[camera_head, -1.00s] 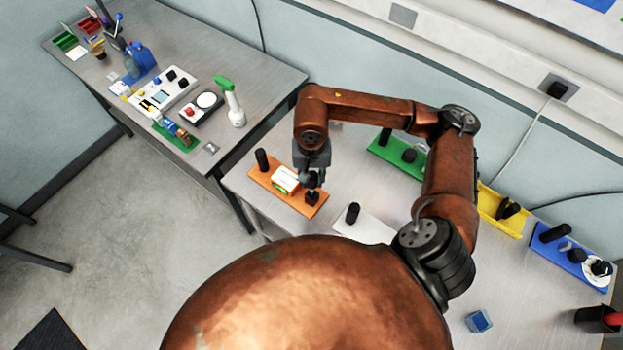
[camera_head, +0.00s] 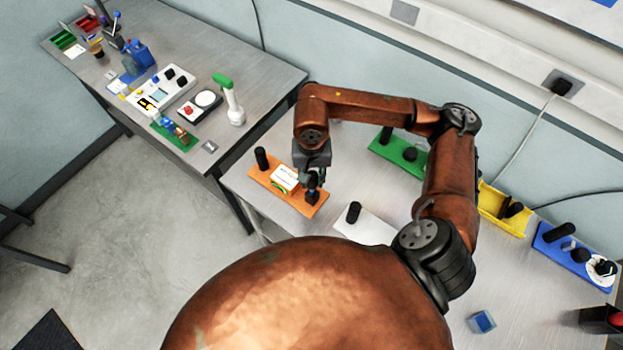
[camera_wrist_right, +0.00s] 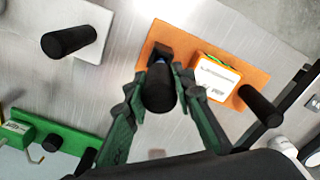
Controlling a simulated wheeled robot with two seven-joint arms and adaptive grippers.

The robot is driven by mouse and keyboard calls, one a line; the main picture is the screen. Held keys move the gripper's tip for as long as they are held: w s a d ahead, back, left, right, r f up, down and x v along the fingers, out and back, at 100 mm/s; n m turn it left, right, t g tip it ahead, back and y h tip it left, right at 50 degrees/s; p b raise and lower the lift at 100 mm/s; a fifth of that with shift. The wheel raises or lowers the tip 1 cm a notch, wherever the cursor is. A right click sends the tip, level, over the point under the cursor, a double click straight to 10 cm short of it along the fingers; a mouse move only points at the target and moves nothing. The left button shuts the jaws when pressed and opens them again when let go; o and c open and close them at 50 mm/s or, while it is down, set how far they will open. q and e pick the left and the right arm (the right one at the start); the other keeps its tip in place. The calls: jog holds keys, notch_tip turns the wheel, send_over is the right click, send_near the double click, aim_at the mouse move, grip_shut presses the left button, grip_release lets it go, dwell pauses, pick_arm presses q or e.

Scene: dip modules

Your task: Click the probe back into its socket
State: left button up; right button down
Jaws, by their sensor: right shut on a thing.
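The orange board (camera_head: 290,206) lies on the near table and carries a white box with green and orange edges (camera_head: 284,178), a black post (camera_head: 261,158) and a small black socket block (camera_head: 312,198). My right gripper (camera_head: 314,184) points down over the block. In the right wrist view its fingers (camera_wrist_right: 160,82) are shut around a black cylindrical probe (camera_wrist_right: 158,98). The probe's end is close to the socket block (camera_wrist_right: 160,52); a bit of blue shows between them. I cannot tell whether the probe is seated. My left gripper is not in view.
A white plate with a black post (camera_head: 353,212) lies to the right. Green (camera_head: 384,151), yellow (camera_head: 490,212) and blue (camera_head: 556,247) fixtures stand along the back and right. A small blue cube (camera_head: 481,321) lies in front. A second table (camera_head: 255,85) stands at left.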

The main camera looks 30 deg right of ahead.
aim_at(312, 174)
jog(key=shift+f+b, duration=0.5)
jog(key=shift+b, duration=0.3)
dwell(1.0)
jog(key=shift+f+b, duration=2.15)
jog(key=shift+b, duration=0.1)
dwell(1.2)
jog(key=c, duration=1.6)
grip_release()
jog(key=o, duration=0.6)
jog(key=shift+r+p, duration=1.5)
jog(key=shift+r, duration=3.05)
